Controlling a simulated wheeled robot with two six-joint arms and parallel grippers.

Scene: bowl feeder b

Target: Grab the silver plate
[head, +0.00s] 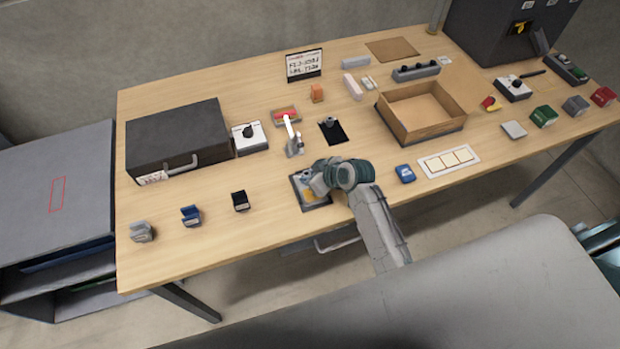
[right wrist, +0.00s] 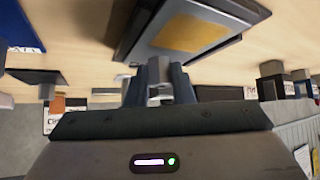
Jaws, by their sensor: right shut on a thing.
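My right gripper (head: 314,182) reaches over the dark-framed tray (head: 297,194) near the front edge of the table. In the right wrist view my right gripper (right wrist: 160,82) is shut on a small silver-grey piece (right wrist: 160,92), which looks like the silver plate. The fingers hide most of it. An orange-yellow patch (head: 308,196) shows in the tray beside the gripper, and also in the right wrist view (right wrist: 190,34). My left gripper is not in view.
A black box (head: 180,130) with a handle stands at the left. An open cardboard box (head: 422,108) stands to the right of the middle. A blue block (head: 405,174) and a white panel (head: 449,161) lie to the right of my arm. Small clips stand front left.

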